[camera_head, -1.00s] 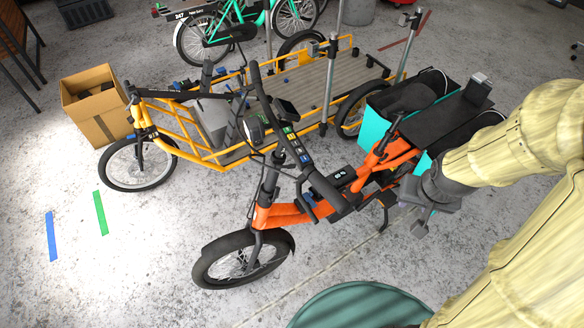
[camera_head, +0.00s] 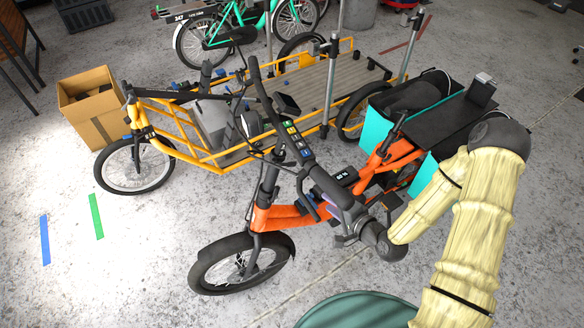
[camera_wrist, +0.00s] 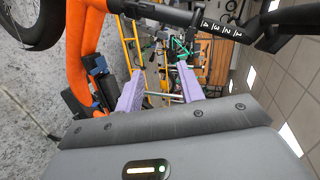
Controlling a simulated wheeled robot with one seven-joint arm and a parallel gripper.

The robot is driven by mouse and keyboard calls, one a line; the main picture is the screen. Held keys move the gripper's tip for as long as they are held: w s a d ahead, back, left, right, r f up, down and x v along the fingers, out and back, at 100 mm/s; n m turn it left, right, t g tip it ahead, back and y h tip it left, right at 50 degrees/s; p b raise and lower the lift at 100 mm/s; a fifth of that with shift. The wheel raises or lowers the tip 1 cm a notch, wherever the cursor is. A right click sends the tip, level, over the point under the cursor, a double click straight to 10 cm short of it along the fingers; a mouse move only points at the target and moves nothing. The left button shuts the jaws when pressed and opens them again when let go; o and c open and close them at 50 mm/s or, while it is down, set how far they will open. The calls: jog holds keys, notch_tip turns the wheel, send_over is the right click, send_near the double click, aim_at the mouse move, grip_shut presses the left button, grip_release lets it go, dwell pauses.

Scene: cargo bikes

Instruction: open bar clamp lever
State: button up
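My gripper (camera_head: 332,208) is beside the front of the orange bike (camera_head: 275,217), close to the lower end of its handlebar. In the wrist view its two purple fingers (camera_wrist: 160,72) stand apart, with nothing held between them. A blue and black fitting (camera_wrist: 99,82) sits on the orange frame, left of the fingers. It shows small and partly hidden in the head view. Upright silver bars (camera_head: 329,88) with dark fittings stand at the yellow cargo bike. I cannot tell for sure which part is the bar clamp lever.
The dark handlebar (camera_wrist: 165,13) crosses the top of the wrist view. The yellow cargo bike (camera_head: 205,155) stands behind, with a cardboard box (camera_head: 100,118) to its left. A round green object (camera_head: 355,310) is at the bottom.

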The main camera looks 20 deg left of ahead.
aim_at(292, 166)
jog(key=m+t, duration=0.1)
jog(key=m, duration=0.1)
jog(key=a+m+t+y, duration=0.1)
jog(key=m, duration=0.1)
jog(key=s+m+t+y+b, duration=0.1)
jog(key=shift+s+a+r+m+t, duration=0.1)
jog(key=shift+a+r+m+t, duration=0.15)
jog(key=shift+a+m+t, duration=0.15)
jog(key=p+x, duration=0.5)
jog(key=x, duration=1.2)
jog(key=shift+a+r, duration=0.1)
jog(key=shift+a, duration=0.1)
grip_shut()
